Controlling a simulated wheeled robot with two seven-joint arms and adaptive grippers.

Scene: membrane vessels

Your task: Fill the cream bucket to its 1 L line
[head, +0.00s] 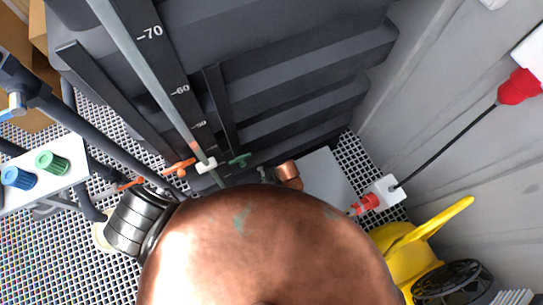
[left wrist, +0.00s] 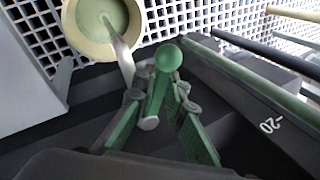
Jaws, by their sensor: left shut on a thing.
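The cream bucket (left wrist: 82,38) is at the top left of the left wrist view, seen from above, with pale green inside it. A pale grey strip (left wrist: 122,60) runs from near my gripper over the bucket's rim to its inside; I cannot tell whether it is a spout or a stream. My left gripper (left wrist: 158,98) is shut on a green ball-ended handle (left wrist: 168,57), its green-padded fingers on either side. The 1 L line cannot be made out. In the head view a large copper dome (head: 265,250) hides much of the lower middle. My right gripper is not in view.
A dark tank with a numbered scale (head: 175,80) stands at the back. A panel with blue and green knobs (head: 35,175) is at left, near a ringed steel cylinder (head: 135,222). A yellow object (head: 420,240) and a red-ended cable (head: 450,140) are at right. White grating (head: 70,265) covers the floor.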

